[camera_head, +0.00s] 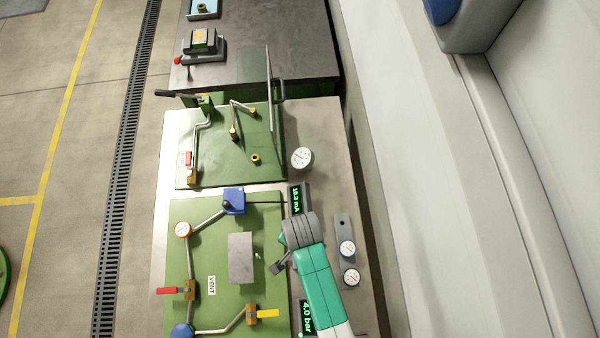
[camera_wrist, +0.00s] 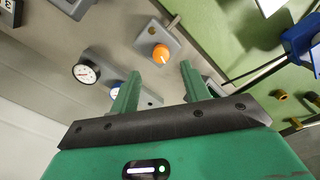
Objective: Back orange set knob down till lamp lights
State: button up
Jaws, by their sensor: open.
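The orange knob (camera_wrist: 161,54) sits on a grey block in the wrist view, just beyond my fingertips. A small round spot (camera_wrist: 152,30) shows on the same block beside the knob; I cannot tell whether it is the lamp or whether it is lit. My gripper (camera_wrist: 156,84) is open, with its two green fingers apart and nothing between them. The knob appears ahead of the gap, apart from both fingers. In the head view my arm hides the knob and its block.
Two white dial gauges (camera_head: 348,248) stand on a grey plate right of my arm. Displays read about 10.3 mA (camera_head: 296,199) and 4.0 bar (camera_head: 306,317). A green panel (camera_head: 215,265) carries pipes and valves with red (camera_head: 169,291) and yellow (camera_head: 268,313) handles. A clear upright screen (camera_head: 271,95) stands farther back.

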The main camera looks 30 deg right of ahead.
notch_tip(320, 180, down, 7)
jog(key=shift+r, duration=0.15)
